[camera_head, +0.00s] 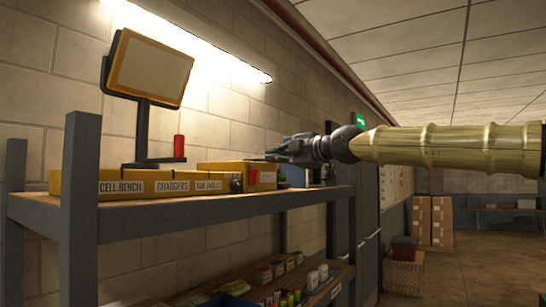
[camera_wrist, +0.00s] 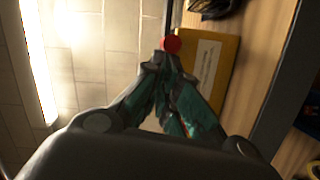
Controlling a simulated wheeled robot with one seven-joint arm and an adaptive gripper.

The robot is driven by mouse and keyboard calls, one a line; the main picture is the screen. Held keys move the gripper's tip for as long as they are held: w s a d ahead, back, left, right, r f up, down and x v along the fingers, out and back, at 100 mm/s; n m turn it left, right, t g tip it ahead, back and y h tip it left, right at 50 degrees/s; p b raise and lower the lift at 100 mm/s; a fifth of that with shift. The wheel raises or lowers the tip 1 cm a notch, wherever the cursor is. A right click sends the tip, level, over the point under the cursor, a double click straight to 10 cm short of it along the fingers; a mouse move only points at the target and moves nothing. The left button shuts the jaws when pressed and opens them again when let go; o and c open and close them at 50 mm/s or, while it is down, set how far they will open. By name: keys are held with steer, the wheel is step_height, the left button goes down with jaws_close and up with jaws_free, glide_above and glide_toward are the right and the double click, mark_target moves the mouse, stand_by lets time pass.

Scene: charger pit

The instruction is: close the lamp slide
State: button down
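A long yellow unit lies on the shelf in the head view, with labels that seem to read "CELL BENCH", "CHARGERS" and a third I cannot read surely. At its right end is a raised yellow block (camera_head: 254,174) with a red patch, perhaps the lamp slide. My gripper (camera_head: 270,156) is just above and right of this block, pointing left. In the wrist view, my gripper (camera_wrist: 159,62) has its fingertips together with nothing seen between them. A red round thing (camera_wrist: 172,44) shows just beyond the tips; I cannot tell whether they touch. A yellow box with a pale label (camera_wrist: 208,66) lies right of the fingers.
A tilted yellow-framed panel (camera_head: 150,68) stands on a dark post behind the unit. A red cylinder (camera_head: 179,146) stands beside the post. A bright tube lamp (camera_head: 195,40) is on the wall. The shelf (camera_head: 200,210) has a post at front left. Cartons (camera_head: 432,221) stand far right.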

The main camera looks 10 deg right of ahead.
steer(key=shift+d, duration=0.1)
steer(key=shift+s+a+f+b, duration=0.1)
steer(key=shift+s+a+b, duration=0.35)
steer(key=shift+b, duration=0.4)
steer(key=s+d+r+b, duration=0.1)
steer(key=s+d+b, duration=0.3)
steer(key=s, duration=0.6)
steer(key=shift+r+b, duration=0.2)
steer(key=shift+b, duration=0.6)
steer(key=shift+s, duration=0.1)
